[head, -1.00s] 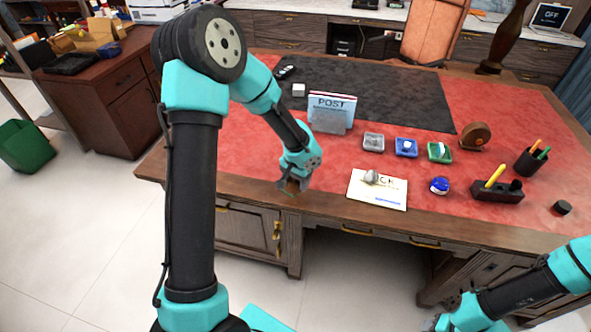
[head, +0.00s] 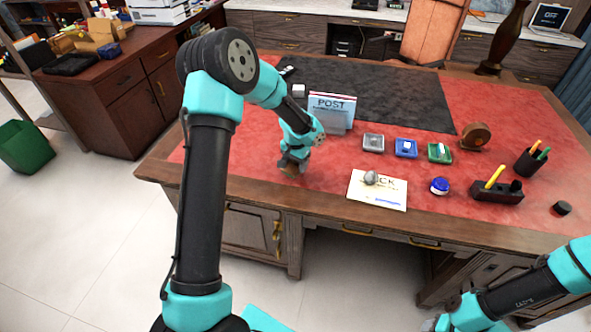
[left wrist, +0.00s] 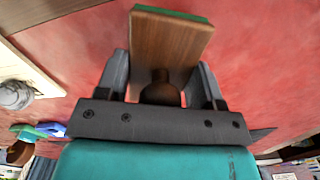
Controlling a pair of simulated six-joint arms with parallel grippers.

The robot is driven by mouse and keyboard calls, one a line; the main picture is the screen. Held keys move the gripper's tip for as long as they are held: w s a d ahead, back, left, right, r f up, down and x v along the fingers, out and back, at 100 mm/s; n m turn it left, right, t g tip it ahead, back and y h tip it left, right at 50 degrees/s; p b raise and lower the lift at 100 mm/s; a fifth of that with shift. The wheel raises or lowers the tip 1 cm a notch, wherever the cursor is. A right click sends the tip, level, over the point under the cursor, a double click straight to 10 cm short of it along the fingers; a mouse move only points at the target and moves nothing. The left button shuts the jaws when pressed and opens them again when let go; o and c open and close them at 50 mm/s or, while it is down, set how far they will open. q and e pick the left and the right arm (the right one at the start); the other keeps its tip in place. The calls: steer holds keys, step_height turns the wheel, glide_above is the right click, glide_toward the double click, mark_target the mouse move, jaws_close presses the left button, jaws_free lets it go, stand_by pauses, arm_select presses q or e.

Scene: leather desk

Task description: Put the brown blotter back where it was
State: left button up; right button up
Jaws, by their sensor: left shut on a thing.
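The brown blotter (head: 291,170) is a wooden block with a round knob and a green underside edge. My left gripper (head: 293,161) is shut on its knob, over the red leather near the desk's front left. In the left wrist view the blotter (left wrist: 172,38) sticks out beyond the fingers, and the gripper (left wrist: 163,82) has one finger on each side of the knob. I cannot tell whether the blotter touches the leather. Only a small grey part of my right gripper (head: 429,323) shows at the bottom edge, so its fingers cannot be read.
The POST letter holder (head: 330,112) stands just behind and right of my left gripper. A paper (head: 378,196) with a grey stone-like object lies to the right. Small trays, a blue round item (head: 439,186) and a pen stand (head: 497,191) are farther right. Red leather is bare at left.

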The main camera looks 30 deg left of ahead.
mark_target(296, 170)
arm_select(q)
steer(key=shift+s+f, duration=0.1)
steer(key=shift+f, duration=1.5)
steer(key=shift+f, duration=0.1)
steer(key=o, duration=0.9)
steer(key=shift+c, duration=0.2)
step_height(296, 170, up, 12)
steer(key=shift+r, duration=0.1)
steer(key=shift+d, duration=0.1)
